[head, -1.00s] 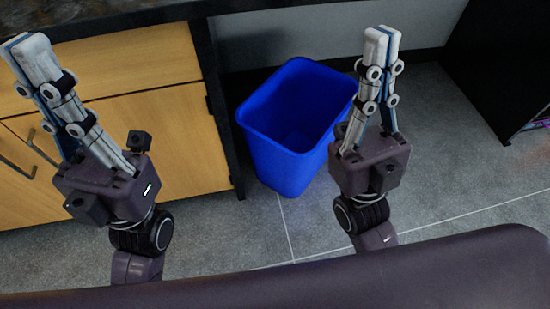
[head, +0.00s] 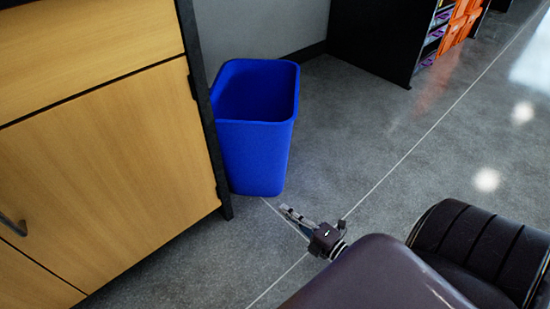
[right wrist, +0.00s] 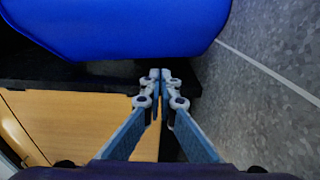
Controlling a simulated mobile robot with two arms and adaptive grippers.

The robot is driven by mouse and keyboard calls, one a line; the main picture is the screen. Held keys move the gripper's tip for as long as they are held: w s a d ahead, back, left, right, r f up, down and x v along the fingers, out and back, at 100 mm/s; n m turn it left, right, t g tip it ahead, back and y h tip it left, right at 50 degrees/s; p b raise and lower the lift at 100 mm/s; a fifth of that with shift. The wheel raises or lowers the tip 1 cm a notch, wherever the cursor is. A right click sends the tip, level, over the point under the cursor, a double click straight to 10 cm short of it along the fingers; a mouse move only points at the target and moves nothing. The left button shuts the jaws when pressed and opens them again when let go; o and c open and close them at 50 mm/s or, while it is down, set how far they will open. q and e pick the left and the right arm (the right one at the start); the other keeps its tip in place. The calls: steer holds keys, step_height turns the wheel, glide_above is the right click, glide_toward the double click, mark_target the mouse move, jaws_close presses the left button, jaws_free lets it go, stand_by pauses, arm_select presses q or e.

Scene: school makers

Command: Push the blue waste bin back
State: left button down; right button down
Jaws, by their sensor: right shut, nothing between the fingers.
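The blue waste bin (head: 254,140) stands upright and open-topped on the floor, close beside the right end of the wooden cabinet. My right gripper (head: 285,209) is low in the head view, in front of the bin and slightly to its right, with a visible gap to it. In the right wrist view, its fingertips (right wrist: 160,74) are together and empty, just below the bin's blue side (right wrist: 120,25) in the picture. I cannot tell from that view how far the tips are from the bin. My left gripper is out of view.
The wooden cabinet (head: 110,160) with a dark edge borders the bin on the left. A grey wall (head: 260,30) is behind it. A black shelf unit (head: 375,40) with orange bins (head: 455,30) stands at the back right. The grey floor (head: 370,130) to the right is clear.

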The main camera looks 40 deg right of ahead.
steer(key=b, duration=0.5)
glide_toward(256, 178)
steer(key=w+a, duration=0.2)
steer(key=a, duration=0.1)
steer(key=shift+w+d+f+b, duration=0.1)
steer(key=shift+w+d+b, duration=0.25)
steer(key=shift+w, duration=0.25)
steer(key=shift+w+d+r+b, duration=0.1)
steer(key=shift+w+d+b, duration=0.25)
steer(key=shift+w, duration=0.25)
steer(key=shift+w+d+f+b, duration=0.1)
steer(key=shift+w+d+b, duration=0.15)
steer(key=shift+w+b, duration=0.25)
steer(key=shift+w, duration=0.1)
